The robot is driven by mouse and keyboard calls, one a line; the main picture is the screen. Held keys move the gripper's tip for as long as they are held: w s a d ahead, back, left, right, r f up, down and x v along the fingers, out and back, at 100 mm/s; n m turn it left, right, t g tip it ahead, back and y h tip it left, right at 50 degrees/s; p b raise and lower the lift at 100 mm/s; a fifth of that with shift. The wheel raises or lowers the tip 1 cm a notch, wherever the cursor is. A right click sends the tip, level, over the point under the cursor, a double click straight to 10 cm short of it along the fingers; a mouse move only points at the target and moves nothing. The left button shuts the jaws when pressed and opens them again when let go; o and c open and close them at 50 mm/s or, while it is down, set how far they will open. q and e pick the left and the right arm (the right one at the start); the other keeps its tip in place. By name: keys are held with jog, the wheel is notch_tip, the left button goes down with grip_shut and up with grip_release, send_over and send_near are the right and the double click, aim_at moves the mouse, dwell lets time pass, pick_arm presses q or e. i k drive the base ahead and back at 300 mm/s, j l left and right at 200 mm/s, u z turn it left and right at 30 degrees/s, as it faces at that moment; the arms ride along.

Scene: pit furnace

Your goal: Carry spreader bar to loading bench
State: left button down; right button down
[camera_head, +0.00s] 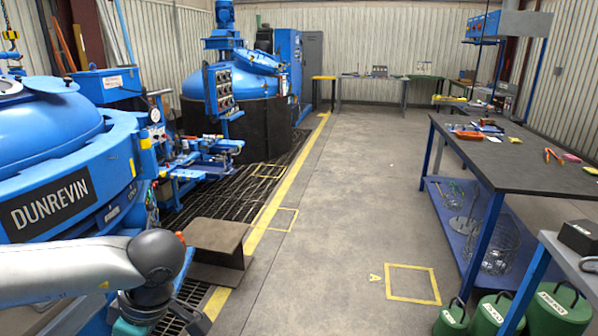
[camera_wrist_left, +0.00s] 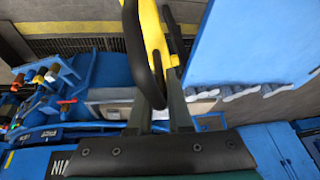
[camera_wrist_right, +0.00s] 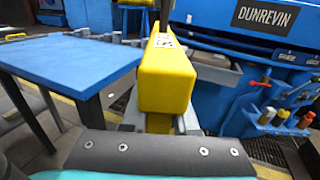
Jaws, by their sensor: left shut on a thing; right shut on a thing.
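The spreader bar is yellow; it shows in the left wrist view (camera_wrist_left: 152,38) with a black curved band beside it, and in the right wrist view (camera_wrist_right: 167,80) as a thick yellow end with dark lettering. My left gripper (camera_wrist_left: 160,108) is shut on the bar. My right gripper (camera_wrist_right: 160,118) is shut on the bar's thick yellow part. The bar is outside the head view, where only my left arm shows at the bottom left. A blue-topped table (camera_wrist_right: 70,62) stands left of the bar in the right wrist view. I cannot tell which bench is the loading bench.
A blue furnace (camera_head: 45,130) marked DUNREVIN stands close on the left. A dark-topped bench (camera_head: 510,160) with tools is on the right, with green weights (camera_head: 555,305) near its front. A brown steel beam (camera_head: 215,238) lies by the grating. The middle floor is clear.

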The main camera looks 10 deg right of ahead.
aim_at(513, 167)
jog(key=i+z, duration=0.1)
jog(key=z, duration=0.55)
jog(key=i, duration=4.55)
jog(key=l+z, duration=0.05)
jog(key=l, duration=0.15)
